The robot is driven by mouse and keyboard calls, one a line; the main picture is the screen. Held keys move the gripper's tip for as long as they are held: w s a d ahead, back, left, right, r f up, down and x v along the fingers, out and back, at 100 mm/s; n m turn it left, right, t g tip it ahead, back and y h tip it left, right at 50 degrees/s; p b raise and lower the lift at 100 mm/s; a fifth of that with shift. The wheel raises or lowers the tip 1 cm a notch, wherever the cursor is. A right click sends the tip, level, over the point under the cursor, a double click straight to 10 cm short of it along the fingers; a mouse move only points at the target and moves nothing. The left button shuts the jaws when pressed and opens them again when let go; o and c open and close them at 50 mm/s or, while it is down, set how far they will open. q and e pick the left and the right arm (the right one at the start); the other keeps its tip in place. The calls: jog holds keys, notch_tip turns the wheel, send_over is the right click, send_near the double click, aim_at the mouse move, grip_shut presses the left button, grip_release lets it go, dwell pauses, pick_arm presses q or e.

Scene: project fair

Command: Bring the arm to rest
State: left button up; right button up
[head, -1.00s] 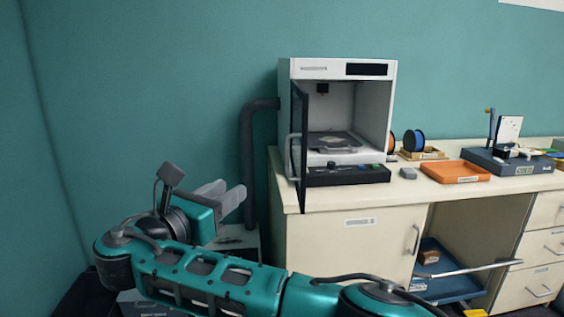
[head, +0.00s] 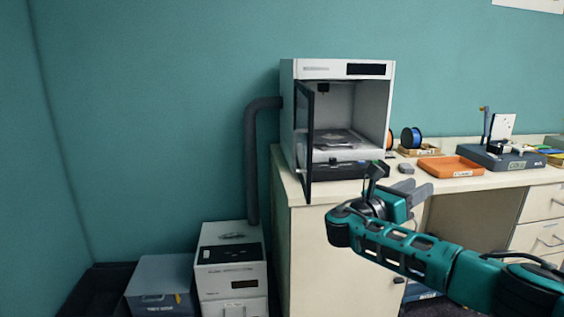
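My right arm comes in from the lower right, in teal and dark grey. My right gripper (head: 420,189) is in front of the cabinet, near the front edge of the worktop. Its two grey fingers look apart, with nothing visible between them. My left arm and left gripper are not in view.
A white 3D printer (head: 342,69) stands on the worktop with its dark glass door (head: 304,140) swung open toward me. An orange tray (head: 450,167) and a dark blue tray (head: 508,160) lie to the right. A white box unit (head: 230,278) and a grey bin (head: 160,285) stand at lower left.

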jog(key=s+d+m+g+h, duration=0.1)
jog(key=s+d+g, duration=0.15)
jog(key=d, duration=0.75)
jog(key=s+d+m+g+h, duration=0.2)
jog(key=d+g, duration=0.1)
jog(key=d, duration=0.6)
jog(key=s+a+f+t+y, duration=0.2)
jog(key=a+f+y, duration=0.2)
jog(key=f, duration=0.6)
jog(key=s+a+f+t+y, duration=0.1)
jog(key=s+a+f+y, duration=0.3)
jog(key=f, duration=0.6)
jog(key=s+a+f+t+y, duration=0.1)
jog(key=a+f+t+y, duration=0.3)
jog(key=f, duration=0.7)
jog(key=s+a+f+m+g+y, duration=0.2)
jog(key=s+a+f+m+y, duration=0.5)
jog(key=s, duration=0.3)
jog(key=s+r+m+t+y, duration=0.2)
jog(key=s+r+m+y, duration=0.15)
jog(key=s+m, duration=0.65)
jog(key=s+a+m, duration=0.2)
jog(key=a, duration=0.8)
jog(key=shift+a+f+m, duration=0.15)
jog(key=shift+f+m, duration=0.1)
jog(key=shift+m, duration=0.05)
